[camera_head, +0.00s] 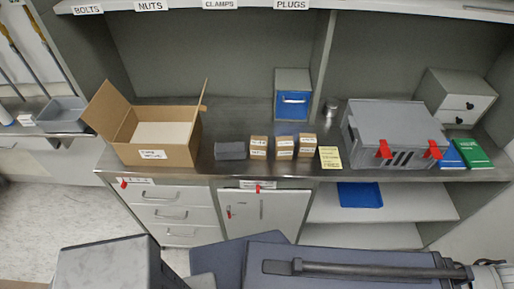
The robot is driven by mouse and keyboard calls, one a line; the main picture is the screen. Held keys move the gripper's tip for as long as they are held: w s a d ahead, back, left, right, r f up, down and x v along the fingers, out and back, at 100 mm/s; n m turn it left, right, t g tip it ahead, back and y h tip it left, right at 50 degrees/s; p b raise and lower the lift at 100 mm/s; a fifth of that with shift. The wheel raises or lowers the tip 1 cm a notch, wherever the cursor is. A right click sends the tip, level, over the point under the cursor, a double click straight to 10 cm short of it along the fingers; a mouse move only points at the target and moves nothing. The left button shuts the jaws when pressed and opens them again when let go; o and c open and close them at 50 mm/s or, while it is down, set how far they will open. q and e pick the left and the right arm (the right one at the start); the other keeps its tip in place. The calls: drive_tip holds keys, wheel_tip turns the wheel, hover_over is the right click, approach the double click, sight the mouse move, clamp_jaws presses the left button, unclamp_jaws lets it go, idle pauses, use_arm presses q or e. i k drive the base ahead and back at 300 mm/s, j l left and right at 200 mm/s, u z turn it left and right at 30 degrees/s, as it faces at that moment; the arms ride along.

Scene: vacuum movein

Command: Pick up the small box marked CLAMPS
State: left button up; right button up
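Three small brown boxes with white labels stand in a row near the front edge of the counter: the left box (258,147), the middle box (285,148) and the right box (307,145). Their labels are too small to read, so I cannot tell which one is marked CLAMPS. A shelf label above reads CLAMPS (219,4), between NUTS and PLUGS. Neither of my grippers shows in the head view.
An open cardboard carton (152,140) and a dark grey block (230,151) stand left of the boxes. A yellow card (330,157) and a grey case with red latches (393,133) are to the right. A dark blue case with a black handle (350,269) fills the near foreground.

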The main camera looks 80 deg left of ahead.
sight(284, 146)
drive_tip(key=i+u, duration=0.15)
drive_tip(key=u, duration=2.35)
